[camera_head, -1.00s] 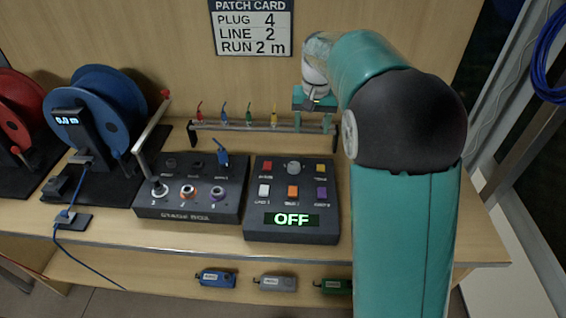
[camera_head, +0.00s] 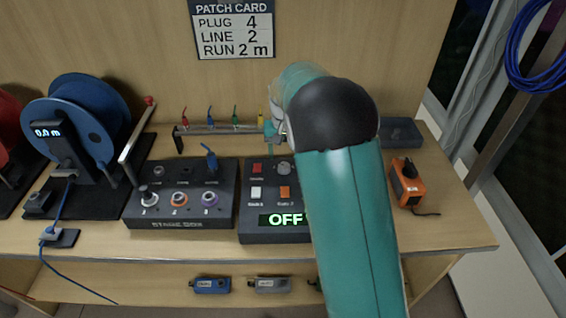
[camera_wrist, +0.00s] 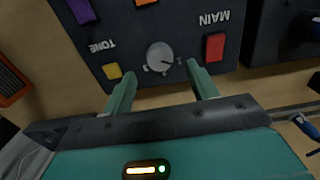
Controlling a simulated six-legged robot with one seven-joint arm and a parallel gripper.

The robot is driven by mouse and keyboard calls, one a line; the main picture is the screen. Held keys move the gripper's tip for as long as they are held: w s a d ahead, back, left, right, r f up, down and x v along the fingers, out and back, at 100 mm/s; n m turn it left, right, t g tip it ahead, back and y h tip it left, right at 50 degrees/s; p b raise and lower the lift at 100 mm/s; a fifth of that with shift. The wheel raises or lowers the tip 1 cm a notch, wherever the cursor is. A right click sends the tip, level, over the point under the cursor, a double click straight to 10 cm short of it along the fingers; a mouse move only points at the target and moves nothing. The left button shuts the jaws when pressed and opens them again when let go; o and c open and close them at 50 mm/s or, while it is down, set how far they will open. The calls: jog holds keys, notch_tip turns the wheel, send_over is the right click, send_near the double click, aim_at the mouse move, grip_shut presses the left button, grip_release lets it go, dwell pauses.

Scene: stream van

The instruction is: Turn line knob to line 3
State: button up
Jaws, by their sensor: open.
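The grey round knob (camera_head: 284,168) sits at the top of the dark control box (camera_head: 247,226), whose display (camera_head: 284,220) reads OFF. In the wrist view the knob (camera_wrist: 160,56) shows a pale pointer line and small marks around it; the line numbers are too small to read. It lies between a yellow TONE button (camera_wrist: 113,71) and a red MAIN button (camera_wrist: 215,46). My gripper (camera_wrist: 160,69) is open and empty, its fingertips on either side of the knob, apart from it. In the head view my arm hides the box's right part.
The stage box (camera_head: 180,224) stands left of the control box, beside a blue cable reel (camera_head: 75,110). A rack with small coloured plugs (camera_head: 225,129) is behind. An orange device (camera_head: 408,185) lies at the right. The patch card (camera_head: 232,30) reads plug 4, line 2, run 2 m.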

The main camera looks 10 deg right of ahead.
aim_at(284, 166)
jog(key=shift+f, duration=2.3)
jog(key=c, duration=1)
